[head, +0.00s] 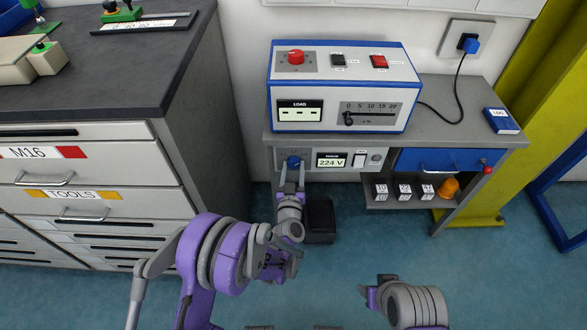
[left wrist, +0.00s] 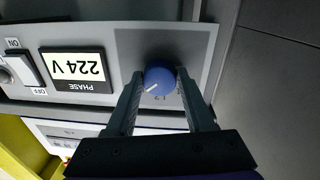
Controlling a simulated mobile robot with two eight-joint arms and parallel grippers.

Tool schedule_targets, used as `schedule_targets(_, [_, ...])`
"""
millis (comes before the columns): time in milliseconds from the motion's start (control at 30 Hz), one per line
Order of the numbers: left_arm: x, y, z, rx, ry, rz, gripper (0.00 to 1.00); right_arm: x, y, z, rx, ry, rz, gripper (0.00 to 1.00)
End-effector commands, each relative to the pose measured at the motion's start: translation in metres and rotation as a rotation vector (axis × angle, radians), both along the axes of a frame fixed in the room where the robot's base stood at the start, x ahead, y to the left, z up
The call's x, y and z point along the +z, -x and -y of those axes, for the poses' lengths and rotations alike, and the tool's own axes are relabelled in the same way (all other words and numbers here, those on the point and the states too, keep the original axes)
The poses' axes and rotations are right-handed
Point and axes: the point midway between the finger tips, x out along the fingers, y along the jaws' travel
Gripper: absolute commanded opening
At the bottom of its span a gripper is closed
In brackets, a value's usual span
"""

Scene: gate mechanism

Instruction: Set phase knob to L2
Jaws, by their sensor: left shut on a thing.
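The blue phase knob (head: 293,161) is on the grey panel under the bench top, left of the phase display (head: 332,161), which reads 224 V. In the left wrist view the knob (left wrist: 158,78) has a white pointer line and the picture is upside down; the marks beside it are too small to read fully. My left gripper (head: 291,170) is shut on the knob, with one finger on each side, as the left wrist view (left wrist: 160,86) shows. My right gripper (head: 368,295) shows only in part at the bottom of the head view, away from the panel; its fingers are unclear.
A white and blue load box (head: 344,88) with a red knob (head: 296,57) stands on the bench. An on/off switch (head: 359,160) is right of the display. A blue drawer (head: 440,160) and small weights (head: 404,190) are further right. A drawer cabinet (head: 90,180) stands left.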

Motion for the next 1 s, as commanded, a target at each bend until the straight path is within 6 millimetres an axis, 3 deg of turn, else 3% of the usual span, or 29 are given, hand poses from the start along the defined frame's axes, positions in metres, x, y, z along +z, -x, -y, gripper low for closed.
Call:
schedule_targets(33, [0.0, 0.0, 0.0, 0.0, 0.0, 0.0, 0.17, 0.0, 0.0, 0.0, 0.0, 0.0, 0.0, 0.5])
schedule_targets(133, [0.0, 0.0, 0.0, 0.0, 0.0, 0.0, 0.0, 0.0, 0.0, 0.0, 0.0, 0.0, 0.0, 0.5])
schedule_targets(567, [-0.002, 0.0, 0.0, 0.0, 0.097, -0.001, 0.0, -0.007, -0.001, 0.0, 0.0, 0.0, -0.002, 0.5])
schedule_targets(1000, [-0.002, 0.0, 0.002, 0.0, 0.465, -0.001, 0.0, -0.025, -0.004, 0.0, 0.0, 0.0, -0.007, 0.5])
